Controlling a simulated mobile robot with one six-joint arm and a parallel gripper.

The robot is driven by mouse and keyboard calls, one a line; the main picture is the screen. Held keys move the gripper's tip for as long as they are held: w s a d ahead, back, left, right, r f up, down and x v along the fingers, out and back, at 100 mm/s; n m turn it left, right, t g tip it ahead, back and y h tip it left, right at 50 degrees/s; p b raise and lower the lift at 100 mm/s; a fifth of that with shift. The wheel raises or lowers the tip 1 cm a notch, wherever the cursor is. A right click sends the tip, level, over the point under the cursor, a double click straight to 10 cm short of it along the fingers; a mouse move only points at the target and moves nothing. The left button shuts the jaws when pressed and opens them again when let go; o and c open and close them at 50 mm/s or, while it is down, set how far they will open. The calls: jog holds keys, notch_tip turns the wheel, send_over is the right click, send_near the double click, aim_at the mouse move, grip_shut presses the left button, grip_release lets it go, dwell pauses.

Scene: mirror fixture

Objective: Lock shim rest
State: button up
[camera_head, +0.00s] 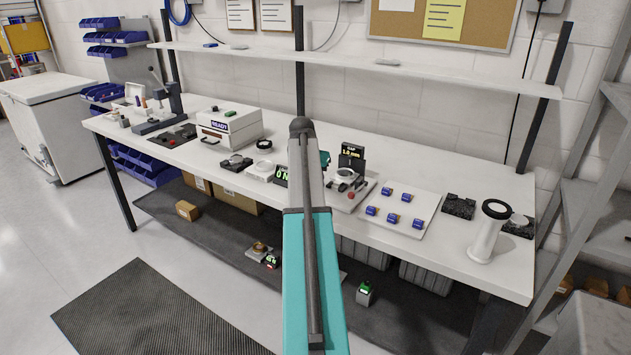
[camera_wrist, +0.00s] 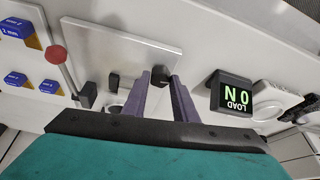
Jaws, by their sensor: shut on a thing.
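The mirror fixture, a pale base plate (camera_head: 344,199) with a round mirror (camera_head: 345,172), stands mid-bench. Its display (camera_head: 351,153) reads 1.0 mm. A red-knobbed lever (camera_head: 351,195) is at its front; the red knob (camera_wrist: 56,55) also shows in the wrist view. My gripper (camera_wrist: 160,82) is shut on a small dark knob (camera_wrist: 159,73) above the fixture plate (camera_wrist: 110,48). What the knob joins to is hidden. In the head view my arm hides the gripper.
A load display (camera_wrist: 233,96) reading 0 N stands beside the fixture. A white box (camera_head: 230,127) and small devices are left along the bench. Dark blocks (camera_head: 459,206) and a white cylinder stand (camera_head: 487,235) are right. A shelf (camera_head: 400,70) runs above the bench.

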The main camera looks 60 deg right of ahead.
jog(key=shift+w+m+g, duration=0.1)
jog(key=shift+m+g, duration=0.2)
jog(key=shift+m, duration=0.5)
jog(key=o, duration=1)
jog(key=shift+o, duration=0.2)
jog(key=shift+r, duration=0.15)
jog(key=b+v, duration=0.2)
jog(key=v, duration=1.1)
jog(key=shift+a+r, duration=0.2)
